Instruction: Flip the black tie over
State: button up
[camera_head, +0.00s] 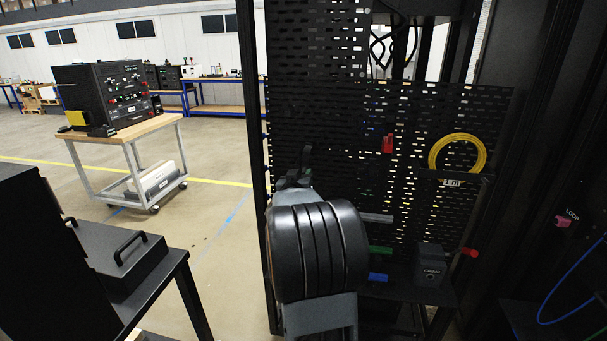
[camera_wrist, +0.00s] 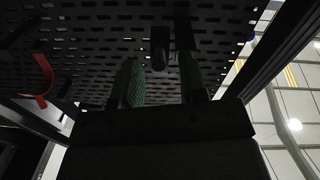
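My gripper (camera_wrist: 162,80) points at the perforated black panel (camera_wrist: 95,35) in the wrist view. Its two green-padded fingers are apart. A small dark rounded piece (camera_wrist: 159,48) shows beyond and between the fingertips, near the panel; it may be the black tie, but it is too dark to be sure. No contact with the fingers is visible. In the head view my gripper (camera_head: 293,178) is at the left side of the panel (camera_head: 330,120), partly hidden by my arm. I cannot pick out the black tie there.
A yellow cable coil (camera_head: 457,153) and a red-handled item (camera_head: 387,143) hang on the panel. A shelf below holds a dark box (camera_head: 430,265) and coloured-handled tools (camera_head: 380,250). A dark rack post (camera_head: 254,150) stands left of my arm. A red curved piece (camera_wrist: 42,80) shows in the wrist view.

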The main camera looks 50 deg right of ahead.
jog(key=shift+w+d, duration=0.35)
jog(key=shift+d, duration=0.3)
jog(key=shift+c, duration=0.5)
grip_shut()
jog(key=shift+r, duration=0.1)
